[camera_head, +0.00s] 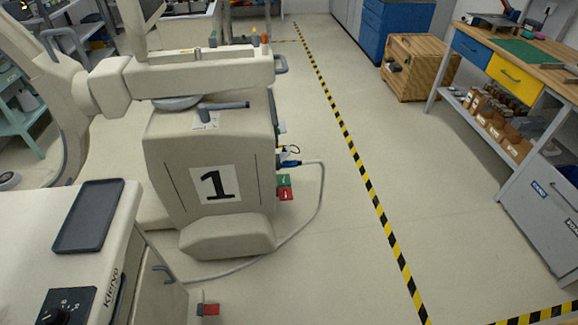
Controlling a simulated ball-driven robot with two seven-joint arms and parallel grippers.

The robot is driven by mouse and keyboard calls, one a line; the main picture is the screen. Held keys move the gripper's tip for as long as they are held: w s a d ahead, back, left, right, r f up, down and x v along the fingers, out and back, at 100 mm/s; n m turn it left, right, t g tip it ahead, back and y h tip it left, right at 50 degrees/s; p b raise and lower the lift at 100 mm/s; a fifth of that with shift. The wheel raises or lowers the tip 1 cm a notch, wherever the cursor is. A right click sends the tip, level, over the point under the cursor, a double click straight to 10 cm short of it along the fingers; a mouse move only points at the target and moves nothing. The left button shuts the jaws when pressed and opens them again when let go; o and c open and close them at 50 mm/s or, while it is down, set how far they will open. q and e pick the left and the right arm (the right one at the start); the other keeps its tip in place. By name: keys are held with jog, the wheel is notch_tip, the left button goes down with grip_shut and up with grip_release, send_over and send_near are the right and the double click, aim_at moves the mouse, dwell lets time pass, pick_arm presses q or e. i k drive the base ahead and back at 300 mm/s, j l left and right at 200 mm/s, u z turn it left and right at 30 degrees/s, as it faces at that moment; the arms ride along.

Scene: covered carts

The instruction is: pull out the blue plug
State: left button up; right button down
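The blue plug (290,163) looks small and dark blue. It sits at the right side of the beige cart marked 1 (238,185), seemingly in a socket there. Just below the plug are a green block (284,180) and a red block (285,194) on the cart's side. The socket face is turned away and hidden. Neither of my grippers shows in the head view.
A beige console with a dark tray (89,215) stands at the lower left. A small red block (208,309) is low beside it. A workbench (480,62) and grey cabinet (545,200) stand right; a wooden crate (420,67) is behind. Floor right of the cart is clear around the striped tape (367,183).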

aim_at(294, 164)
jog(key=z, duration=1.25)
jog(key=i, duration=0.7)
jog(key=i+j+u, duration=0.15)
jog(key=i, duration=0.35)
jog(key=i+u, duration=0.2)
jog(key=i, duration=0.3)
jog(key=i+u, duration=0.15)
jog(key=i, duration=0.35)
jog(key=i+l+u, duration=0.15)
jog(key=i, duration=0.35)
jog(key=i+l+u, duration=0.2)
jog(key=i, duration=0.3)
jog(key=i+l+u, duration=0.15)
jog(key=i, duration=0.35)
jog(key=i+j+u, duration=0.25)
jog(key=i, duration=0.9)
jog(key=i+l+u, duration=0.3)
jog(key=i, duration=0.85)
jog(key=i+u, duration=0.15)
jog(key=u, duration=4.05)
jog(key=i+l, duration=0.25)
jog(key=l, duration=0.1)
